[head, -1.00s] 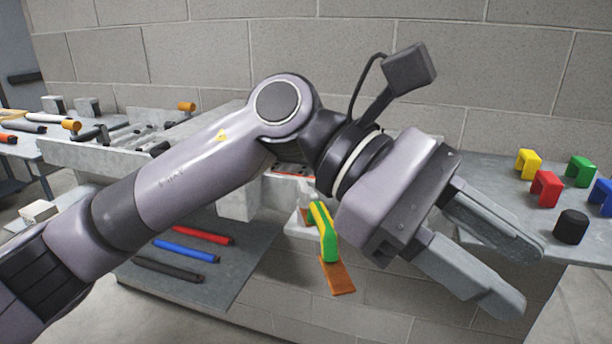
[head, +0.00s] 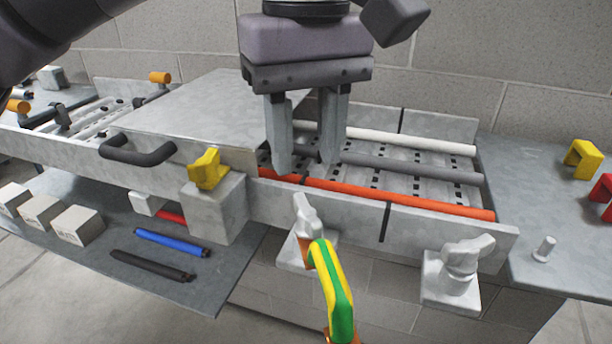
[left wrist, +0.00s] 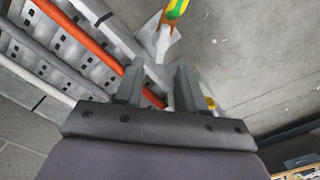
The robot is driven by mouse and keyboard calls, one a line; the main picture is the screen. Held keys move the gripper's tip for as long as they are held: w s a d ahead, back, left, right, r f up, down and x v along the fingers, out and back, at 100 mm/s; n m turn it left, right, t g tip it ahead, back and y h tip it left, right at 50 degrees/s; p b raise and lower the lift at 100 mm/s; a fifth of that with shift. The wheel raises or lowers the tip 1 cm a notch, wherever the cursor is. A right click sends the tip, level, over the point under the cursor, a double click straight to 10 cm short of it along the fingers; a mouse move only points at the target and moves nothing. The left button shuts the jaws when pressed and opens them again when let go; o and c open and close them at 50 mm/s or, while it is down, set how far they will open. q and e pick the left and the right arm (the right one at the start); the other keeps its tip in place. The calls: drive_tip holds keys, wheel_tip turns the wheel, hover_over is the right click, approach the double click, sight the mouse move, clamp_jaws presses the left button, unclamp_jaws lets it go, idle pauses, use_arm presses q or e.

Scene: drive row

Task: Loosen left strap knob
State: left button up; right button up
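Two white wing knobs show in the head view along the front of the metal tray (head: 440,222). The left one (head: 305,216) is just behind a yellow-and-green handle; the right one (head: 464,262) sits on a white block. I cannot tell for certain which knob is the left strap knob. My left gripper (head: 305,166) points down over the tray's rods, behind and above the left white knob. Its fingers are apart with nothing between them, and it does not visibly touch the knob. In the left wrist view the white knob (left wrist: 160,42) lies beyond the fingertips. My right gripper is out of view.
A yellow knob (head: 208,168) stands on a grey block left of the gripper. The yellow-and-green handle (head: 333,285) sticks out in front. An orange rod (head: 400,198) lies along the tray. A metal cover (head: 190,115) and black handle (head: 138,152) are to the left.

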sight(306, 203)
use_arm(q)
drive_tip(key=shift+s+f, duration=0.2)
drive_tip(key=shift+f, duration=2.95)
clamp_jaws()
